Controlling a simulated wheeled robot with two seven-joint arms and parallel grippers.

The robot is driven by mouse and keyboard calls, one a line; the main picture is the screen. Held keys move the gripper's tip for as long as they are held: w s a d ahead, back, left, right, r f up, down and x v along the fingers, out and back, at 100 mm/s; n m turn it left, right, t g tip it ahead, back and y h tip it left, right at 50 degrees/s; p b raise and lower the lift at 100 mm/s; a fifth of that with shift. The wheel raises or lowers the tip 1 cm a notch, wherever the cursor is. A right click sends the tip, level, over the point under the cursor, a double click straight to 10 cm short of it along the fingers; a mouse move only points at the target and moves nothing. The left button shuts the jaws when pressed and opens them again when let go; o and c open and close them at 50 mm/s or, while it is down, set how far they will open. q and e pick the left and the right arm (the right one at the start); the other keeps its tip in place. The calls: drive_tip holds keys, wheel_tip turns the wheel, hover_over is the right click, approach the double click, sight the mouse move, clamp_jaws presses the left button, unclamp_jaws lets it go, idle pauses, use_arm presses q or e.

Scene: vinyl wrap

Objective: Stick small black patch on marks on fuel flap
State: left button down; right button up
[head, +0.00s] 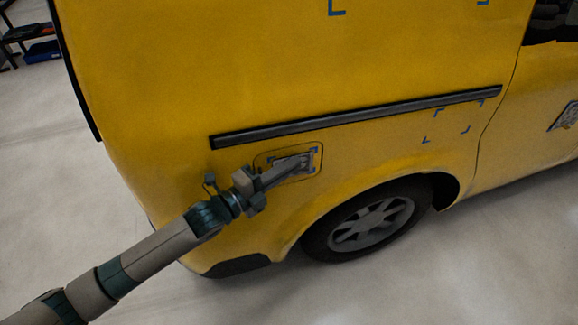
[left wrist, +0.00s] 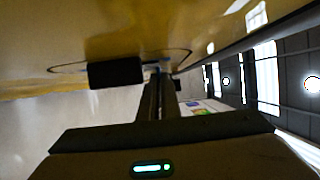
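The fuel flap (head: 262,163) is a rounded outline on the yellow van's side, with blue corner marks (head: 314,149). The small black patch (left wrist: 115,73) shows as a dark rectangle at my left fingertips in the left wrist view. In the head view the patch (head: 283,164) looks grey and lies over the marked area, partly hidden by the fingers. My left gripper (head: 303,162) reaches the flap from the left, its fingers close together at the patch. Whether the patch touches the flap is unclear. My right gripper is not in view.
The van's side (head: 240,70) has a dark rail (head: 360,118) above the flap and a wheel (head: 370,222) below right. More blue marks (head: 445,127) lie right of the flap. A patterned patch (head: 567,117) is on the front door.

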use_arm(q)
drive_tip(key=shift+w, duration=0.1)
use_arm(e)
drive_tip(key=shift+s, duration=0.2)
